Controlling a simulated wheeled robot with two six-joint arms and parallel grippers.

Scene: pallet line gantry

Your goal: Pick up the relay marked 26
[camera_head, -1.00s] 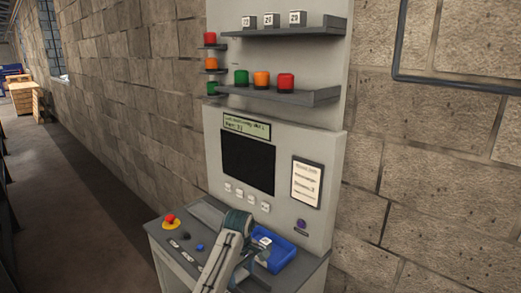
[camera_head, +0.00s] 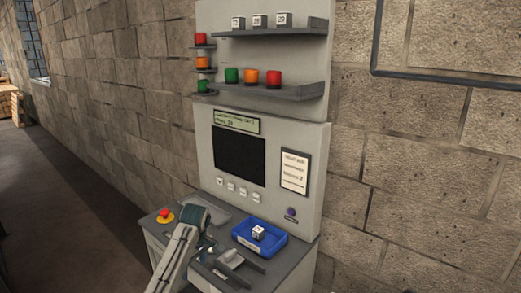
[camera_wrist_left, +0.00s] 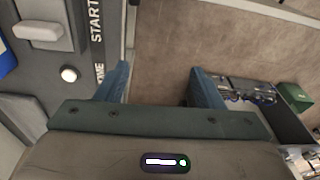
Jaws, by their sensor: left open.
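Three white cubes with dark numbers stand on the top shelf: a left one (camera_head: 238,22), a middle one (camera_head: 257,20) and a right one (camera_head: 282,19) that looks marked 29. Another white numbered cube (camera_head: 258,232) sits inside the blue tray (camera_head: 277,249) on the console; its number is too small to read surely. I cannot tell which cube reads 26. My left gripper (camera_head: 197,215) is over the console, left of the blue tray and apart from it. In the left wrist view its jaws (camera_wrist_left: 160,68) are open and empty. My right gripper is not in view.
The console (camera_head: 298,268) carries a red emergency button (camera_head: 165,215) at left and a grey raised part (camera_head: 230,260) in front of the tray. A screen panel (camera_head: 240,155) rises behind. Red, orange and green pieces fill the lower shelves (camera_head: 300,92). Open floor lies to the left.

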